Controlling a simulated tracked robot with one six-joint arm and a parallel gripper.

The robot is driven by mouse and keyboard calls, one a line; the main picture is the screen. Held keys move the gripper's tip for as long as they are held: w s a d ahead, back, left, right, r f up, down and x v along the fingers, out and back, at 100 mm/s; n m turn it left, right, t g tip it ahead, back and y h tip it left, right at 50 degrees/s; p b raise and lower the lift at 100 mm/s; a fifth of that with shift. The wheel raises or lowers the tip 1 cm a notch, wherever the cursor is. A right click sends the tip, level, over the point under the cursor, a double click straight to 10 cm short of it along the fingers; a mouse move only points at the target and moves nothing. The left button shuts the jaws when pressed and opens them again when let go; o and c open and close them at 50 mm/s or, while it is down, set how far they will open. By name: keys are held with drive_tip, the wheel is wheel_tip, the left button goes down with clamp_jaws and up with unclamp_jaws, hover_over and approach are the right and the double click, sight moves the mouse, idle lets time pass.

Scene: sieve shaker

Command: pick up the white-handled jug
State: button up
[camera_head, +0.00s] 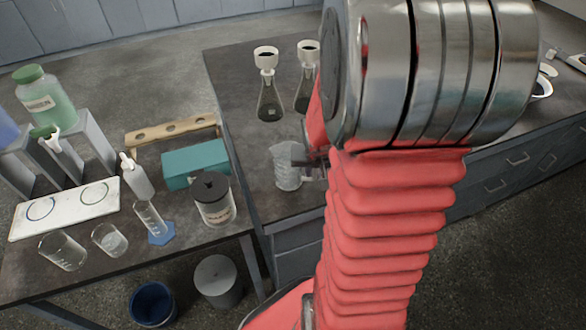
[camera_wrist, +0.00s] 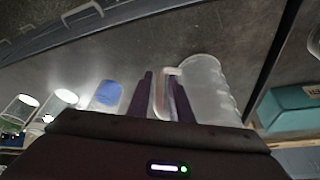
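The jug (camera_head: 286,168) is clear and ridged, and stands upright near the left front of the dark bench in the head view. In the wrist view the jug (camera_wrist: 208,88) is just right of centre, with its pale handle (camera_wrist: 160,94) on its left side. My gripper (camera_wrist: 160,76) has its two dark fingers apart, one on each side of the handle. A gap shows between the left finger and the handle; the right finger lies between handle and jug body. In the head view my arm hides most of my gripper (camera_head: 311,160).
Two flasks with white-topped funnels, one funnel flask (camera_head: 269,98) clear of my arm, stand behind the jug. A lower table at left holds a teal box (camera_head: 196,163), a lidded jar (camera_head: 214,200) and glassware. The bench's front edge is close to the jug.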

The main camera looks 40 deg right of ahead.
drive_tip(key=shift+c, duration=0.5)
clamp_jaws()
idle(1.2)
